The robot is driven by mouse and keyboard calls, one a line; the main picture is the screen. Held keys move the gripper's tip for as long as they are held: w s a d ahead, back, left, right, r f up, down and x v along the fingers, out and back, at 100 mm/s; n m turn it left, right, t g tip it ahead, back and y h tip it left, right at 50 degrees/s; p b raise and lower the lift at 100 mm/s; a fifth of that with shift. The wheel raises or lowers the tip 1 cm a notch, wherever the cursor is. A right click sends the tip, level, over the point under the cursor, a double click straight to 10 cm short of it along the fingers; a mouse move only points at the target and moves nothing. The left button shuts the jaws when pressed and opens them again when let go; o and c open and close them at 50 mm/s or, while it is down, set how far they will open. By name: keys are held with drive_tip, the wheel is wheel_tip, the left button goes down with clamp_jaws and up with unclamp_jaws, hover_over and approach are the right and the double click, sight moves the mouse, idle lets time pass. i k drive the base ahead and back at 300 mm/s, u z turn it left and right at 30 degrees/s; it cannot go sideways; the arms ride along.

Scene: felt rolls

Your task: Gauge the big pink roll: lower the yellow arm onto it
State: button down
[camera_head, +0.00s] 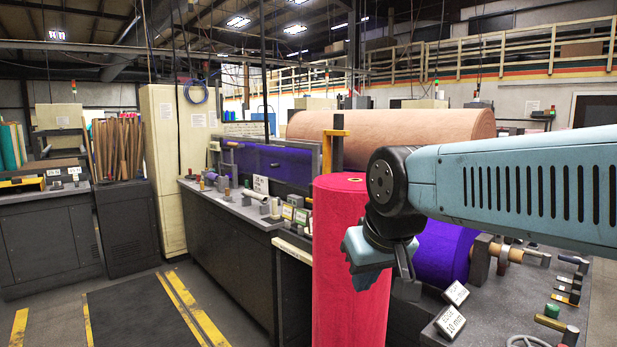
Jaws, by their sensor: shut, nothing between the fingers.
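The big pink roll (335,255) stands upright in the middle of the view, its flat top showing. A dark post (337,153) rises behind it. The yellow arm (335,133) sits near the top of that post, above the roll's top and apart from it. My gripper (406,272) hangs at the end of my light blue arm, in front of the roll's right side, and points down. It is shut with nothing held. My wrist hides part of the roll's right edge. I cannot tell how far the gripper is from the roll.
A large salmon roll (400,124) lies behind. A purple roll (445,250) lies right of my gripper. White labels (450,321) and small coloured parts sit on the right bench (490,318). A long dark counter (228,245) stands left. Free floor lies at lower left.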

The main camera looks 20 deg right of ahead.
sight(326, 134)
drive_tip(key=i, duration=0.85)
drive_tip(key=u, duration=0.05)
